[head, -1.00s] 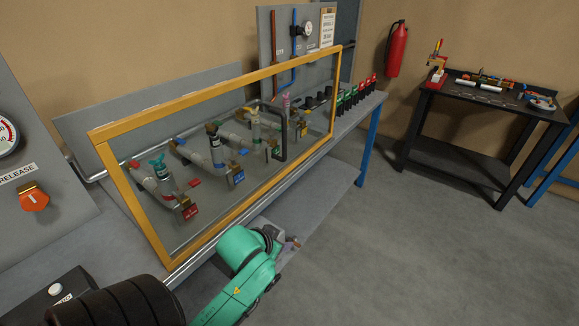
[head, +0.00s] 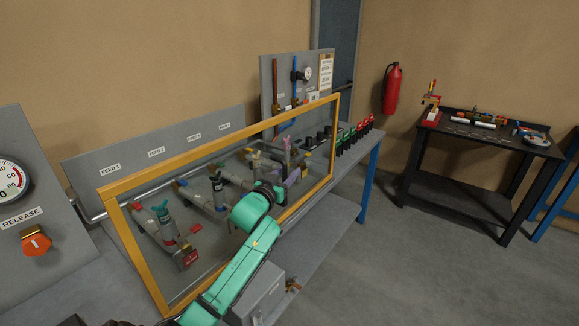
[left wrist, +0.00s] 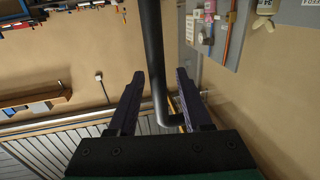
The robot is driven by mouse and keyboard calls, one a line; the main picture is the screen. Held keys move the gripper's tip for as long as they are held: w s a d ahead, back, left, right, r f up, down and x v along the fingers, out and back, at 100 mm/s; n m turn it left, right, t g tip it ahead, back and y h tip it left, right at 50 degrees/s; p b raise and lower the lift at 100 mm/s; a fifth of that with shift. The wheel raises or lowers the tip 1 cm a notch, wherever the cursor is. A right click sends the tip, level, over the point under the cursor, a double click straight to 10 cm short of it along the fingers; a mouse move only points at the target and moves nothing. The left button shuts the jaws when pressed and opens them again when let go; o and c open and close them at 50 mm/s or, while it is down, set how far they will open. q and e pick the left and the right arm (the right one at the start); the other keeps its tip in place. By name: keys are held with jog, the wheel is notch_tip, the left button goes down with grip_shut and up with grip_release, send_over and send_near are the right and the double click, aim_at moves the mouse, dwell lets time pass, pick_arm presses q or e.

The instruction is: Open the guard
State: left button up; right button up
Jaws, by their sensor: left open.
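The guard is a clear panel in a yellow frame (head: 225,145), standing upright and shut along the front of the pipe bench. My left arm reaches up to it from below, and my left gripper (head: 293,177) is at its front, right of the middle. In the left wrist view my left gripper (left wrist: 160,76) is open, and the guard's black bar handle (left wrist: 152,50) shows between its two dark fingers. I see no grip on the bar. In the head view the handle is mostly hidden or unclear behind my arm and gripper. My right gripper is not in view.
Behind the panel are pipes and valves with coloured tags (head: 190,257). A gauge panel with an orange RELEASE knob (head: 36,242) stands at left. A black side table (head: 480,140) and a red extinguisher (head: 392,88) are at right. The floor between is clear.

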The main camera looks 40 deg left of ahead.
pick_arm(q)
jog(key=shift+x, duration=0.75)
grip_shut()
dwell(0.9)
